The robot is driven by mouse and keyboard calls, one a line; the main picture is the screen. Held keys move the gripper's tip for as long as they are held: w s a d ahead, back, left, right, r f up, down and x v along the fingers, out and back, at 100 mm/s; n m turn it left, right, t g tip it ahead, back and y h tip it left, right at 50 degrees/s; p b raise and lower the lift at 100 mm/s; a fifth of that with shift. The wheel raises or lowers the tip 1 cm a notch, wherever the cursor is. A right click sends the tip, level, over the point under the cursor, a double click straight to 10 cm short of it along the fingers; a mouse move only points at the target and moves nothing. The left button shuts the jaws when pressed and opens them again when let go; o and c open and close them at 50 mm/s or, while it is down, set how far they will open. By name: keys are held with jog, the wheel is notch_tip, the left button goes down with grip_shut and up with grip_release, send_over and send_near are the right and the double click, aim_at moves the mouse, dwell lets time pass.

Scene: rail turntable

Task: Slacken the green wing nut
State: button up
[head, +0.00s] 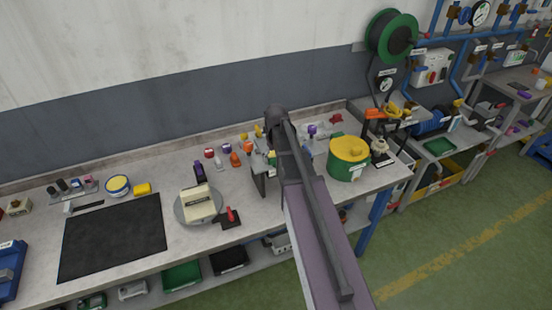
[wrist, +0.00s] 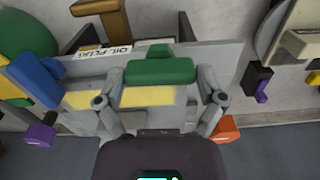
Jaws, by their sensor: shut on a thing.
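The green wing nut (wrist: 160,71) shows in the middle of the wrist view, in front of a grey plate (wrist: 228,58). My gripper (wrist: 161,82) has one finger at each end of it and is shut on it. A label beside it, partly covered, reads "OIL PLUG" (wrist: 103,51). A blue wing-shaped handle (wrist: 37,78) is to the left on the same plate. In the head view my arm hides the gripper and most of the plate, and I cannot make out the green nut's turn there.
In the wrist view a brown handle (wrist: 100,20) is above, an orange part (wrist: 225,129) lower right and a purple part (wrist: 40,134) lower left. In the head view a yellow-topped green drum (head: 348,158) stands right of my arm, and a round turntable (head: 184,211) left.

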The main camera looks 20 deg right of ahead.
dwell(0.4)
jog(key=o, duration=0.8)
